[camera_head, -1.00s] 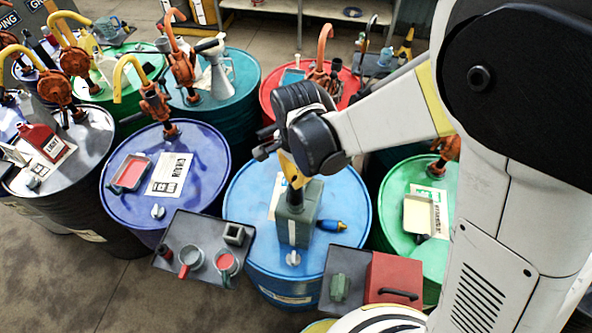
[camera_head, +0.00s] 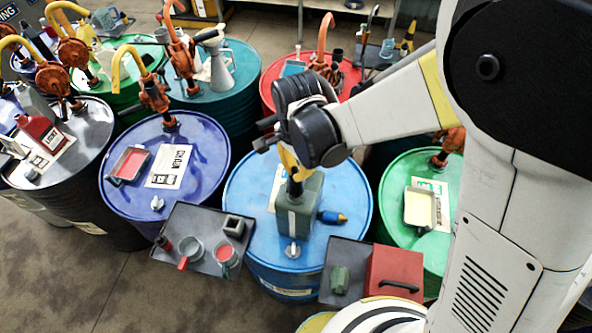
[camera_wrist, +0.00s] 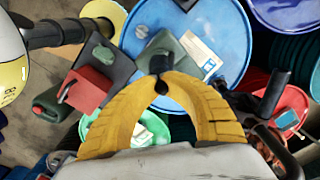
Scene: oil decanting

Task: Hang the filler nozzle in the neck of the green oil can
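The green oil can (camera_head: 299,214) stands upright on the blue drum (camera_head: 245,205). Its top also shows in the wrist view (camera_wrist: 180,45), just beyond my fingertips. My gripper (camera_head: 294,176) is above the can's top, with its yellow fingers pointing down. In the wrist view the fingers (camera_wrist: 160,76) arch together and close on a small dark piece, which looks like the filler nozzle (camera_wrist: 160,63). In the head view this dark piece (camera_head: 294,188) is right at the top of the can. The can's neck is hidden, so I cannot tell whether the nozzle is inside it.
A dark tray with cups (camera_head: 205,240) is at the left front. A red box (camera_head: 394,272) and a small green can (camera_head: 340,279) stand at the right front. Drums with pumps surround the blue drum.

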